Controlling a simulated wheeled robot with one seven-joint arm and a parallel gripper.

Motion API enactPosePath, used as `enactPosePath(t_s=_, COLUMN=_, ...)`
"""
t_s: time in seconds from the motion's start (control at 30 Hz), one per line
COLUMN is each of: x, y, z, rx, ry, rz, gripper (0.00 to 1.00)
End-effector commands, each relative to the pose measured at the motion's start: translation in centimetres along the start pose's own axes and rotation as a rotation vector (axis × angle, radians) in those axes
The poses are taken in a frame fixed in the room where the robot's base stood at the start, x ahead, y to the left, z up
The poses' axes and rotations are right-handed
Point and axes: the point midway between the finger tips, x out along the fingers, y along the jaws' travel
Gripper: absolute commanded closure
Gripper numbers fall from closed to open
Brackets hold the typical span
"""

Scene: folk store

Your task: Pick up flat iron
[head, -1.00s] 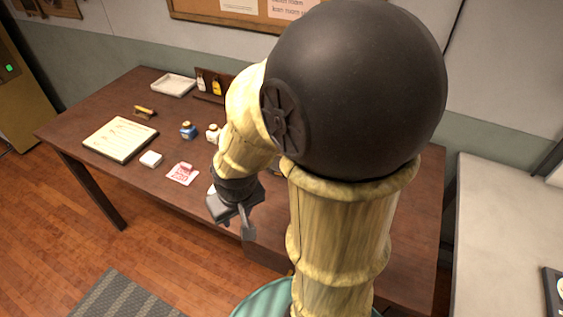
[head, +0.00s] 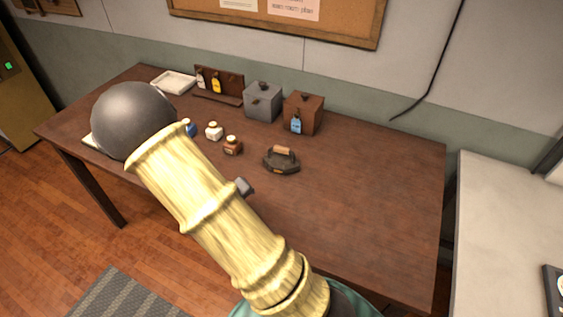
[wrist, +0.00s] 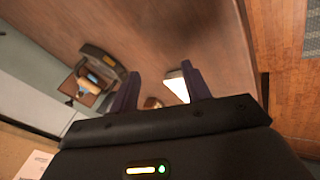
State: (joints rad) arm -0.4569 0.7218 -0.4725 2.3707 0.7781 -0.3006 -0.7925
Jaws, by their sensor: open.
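The flat iron (head: 281,163) is dark with a light wooden handle and stands on the brown table, right of the small jars. In the wrist view a dark arched shape (wrist: 101,56), apparently the iron, lies left of and beyond the fingers. My gripper (wrist: 161,70) is open, with nothing held between its two dark fingers. In the head view my arm hides most of the gripper; only a small grey part shows left of and nearer than the iron, apart from it.
A brown jar (head: 232,146) and a white jar (head: 214,131) stand left of the iron. The table's right part (head: 370,200) is clear.

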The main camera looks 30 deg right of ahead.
Motion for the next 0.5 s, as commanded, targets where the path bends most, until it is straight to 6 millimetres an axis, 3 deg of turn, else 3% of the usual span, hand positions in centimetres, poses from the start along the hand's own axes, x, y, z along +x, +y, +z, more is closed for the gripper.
enactPosePath(t_s=0.1, x=2.2, y=1.7, z=-0.1, rx=-0.11, ry=0.007, rz=0.193, gripper=0.52)
enactPosePath(t_s=0.2, x=3.1, y=3.5, z=-0.7, rx=-0.207, ry=0.015, rz=0.369, gripper=0.52)
enactPosePath(t_s=0.5, x=1.9, y=7.5, z=-2.6, rx=-0.414, ry=0.021, rz=0.772, gripper=0.52)
